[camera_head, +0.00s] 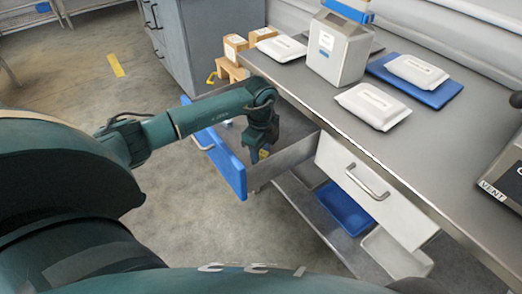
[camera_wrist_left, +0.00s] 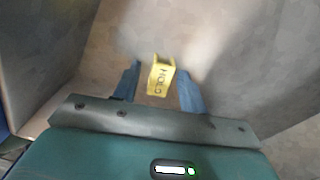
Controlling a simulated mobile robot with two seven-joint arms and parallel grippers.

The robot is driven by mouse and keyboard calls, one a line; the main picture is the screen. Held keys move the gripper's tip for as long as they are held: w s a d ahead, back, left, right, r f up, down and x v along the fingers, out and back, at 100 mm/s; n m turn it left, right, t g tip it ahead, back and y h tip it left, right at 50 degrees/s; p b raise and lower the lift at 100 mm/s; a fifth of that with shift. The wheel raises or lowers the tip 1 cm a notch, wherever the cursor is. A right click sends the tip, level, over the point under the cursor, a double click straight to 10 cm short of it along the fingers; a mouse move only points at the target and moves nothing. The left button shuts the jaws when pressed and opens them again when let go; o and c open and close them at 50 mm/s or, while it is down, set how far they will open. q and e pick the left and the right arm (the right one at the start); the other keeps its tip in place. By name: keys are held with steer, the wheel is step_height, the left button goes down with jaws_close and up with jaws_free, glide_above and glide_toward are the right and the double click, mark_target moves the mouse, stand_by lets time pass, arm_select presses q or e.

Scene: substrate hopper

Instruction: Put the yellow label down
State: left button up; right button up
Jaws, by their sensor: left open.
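The yellow label (camera_wrist_left: 160,78), marked HOLD, shows in the left wrist view between the two blue fingers of my left gripper (camera_wrist_left: 158,88). The fingers are open, with a gap on each side of the label. In the head view my left gripper (camera_head: 261,154) points down into the open blue-fronted drawer (camera_head: 234,164), and a bit of yellow shows at its fingertips. I cannot tell whether the label rests on the drawer floor. My right gripper is not in view.
The grey bench (camera_head: 400,150) holds a metal hopper (camera_head: 338,48), white packets (camera_head: 374,106) and a blue mat (camera_head: 440,97). A closed white drawer (camera_head: 365,190) is beside the open one. Blue (camera_head: 345,208) and white trays sit below. Wooden boxes (camera_head: 235,48) stand behind.

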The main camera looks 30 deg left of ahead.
mark_target(261, 152)
arm_select(q)
step_height(261, 152, up, 12)
steer(key=p, duration=0.1)
steer(key=shift+r, duration=0.15)
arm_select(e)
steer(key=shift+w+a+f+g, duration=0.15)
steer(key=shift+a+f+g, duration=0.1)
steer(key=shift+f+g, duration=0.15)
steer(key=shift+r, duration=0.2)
